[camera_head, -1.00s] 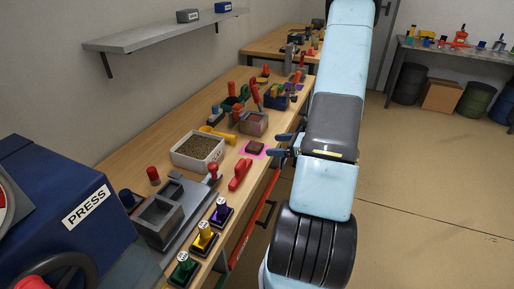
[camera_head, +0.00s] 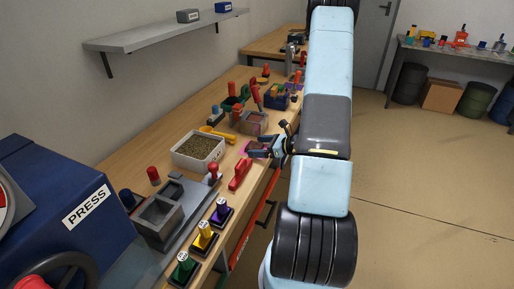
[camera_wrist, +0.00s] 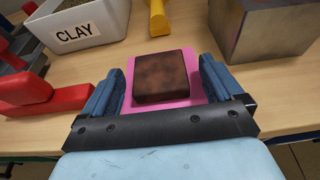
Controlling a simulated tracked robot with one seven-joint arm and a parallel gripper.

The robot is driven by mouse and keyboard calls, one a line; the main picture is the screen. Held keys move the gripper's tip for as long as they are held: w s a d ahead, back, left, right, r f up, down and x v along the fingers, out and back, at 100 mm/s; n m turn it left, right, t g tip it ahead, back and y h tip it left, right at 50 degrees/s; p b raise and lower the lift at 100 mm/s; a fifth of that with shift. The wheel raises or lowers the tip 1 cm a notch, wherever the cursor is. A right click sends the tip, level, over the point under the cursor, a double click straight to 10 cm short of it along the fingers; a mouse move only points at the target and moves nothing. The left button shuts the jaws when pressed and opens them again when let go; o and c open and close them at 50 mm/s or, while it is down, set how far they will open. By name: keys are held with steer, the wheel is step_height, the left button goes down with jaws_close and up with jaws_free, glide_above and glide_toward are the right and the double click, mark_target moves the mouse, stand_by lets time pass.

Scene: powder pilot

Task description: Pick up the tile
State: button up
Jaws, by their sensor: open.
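The tile (camera_wrist: 164,76) is a dark reddish-brown square block lying flat on a pink mat (camera_wrist: 185,104) on the wooden bench. My gripper (camera_wrist: 162,84) is open, with one blue finger to the left and one to the right of the tile in the wrist view. The fingers appear apart from the tile. In the head view, my gripper (camera_head: 264,146) reaches over the bench's right edge to the pink mat (camera_head: 249,152) and hides most of the tile.
The clay box (camera_head: 199,150) stands left of the tile, and a grey metal box (camera_wrist: 262,30) stands to the right in the wrist view. A red tool (camera_wrist: 60,98) lies close to my left finger. A yellow handle (camera_wrist: 157,17) lies beyond the tile.

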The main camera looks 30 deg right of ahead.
steer(key=shift+c, duration=0.4)
steer(key=c, duration=1)
steer(key=shift+r, duration=0.1)
